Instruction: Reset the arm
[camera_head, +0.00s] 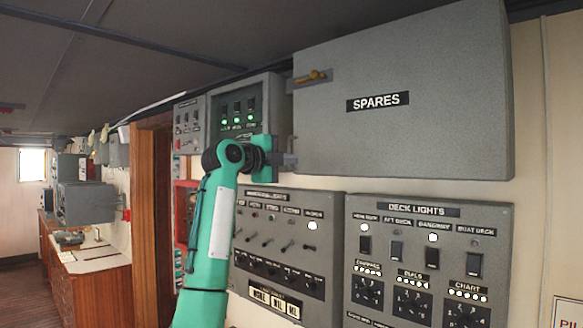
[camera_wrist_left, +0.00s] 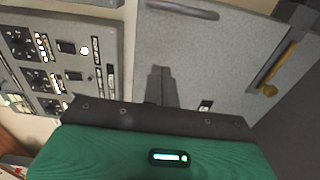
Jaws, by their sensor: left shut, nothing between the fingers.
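My left arm (camera_head: 211,245), green with a dark wrist joint, rises from the bottom of the head view. Its gripper (camera_head: 290,160) is by the lower left part of the grey SPARES cabinet (camera_head: 420,110). In the left wrist view the two dark fingers (camera_wrist_left: 162,88) are together with nothing between them, in front of grey metal surfaces. I cannot tell whether they touch the cabinet. A brass latch (camera_head: 313,76) is on the cabinet's upper left; a brass latch also shows in the wrist view (camera_wrist_left: 268,88). My right gripper is not in view.
A small panel with green lights (camera_head: 240,107) is behind my wrist. A switch panel (camera_head: 280,205) and the DECK LIGHTS panel (camera_head: 428,235) are below the cabinet. A wooden door frame (camera_head: 150,200) is left of my arm. A counter (camera_head: 95,258) stands farther left.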

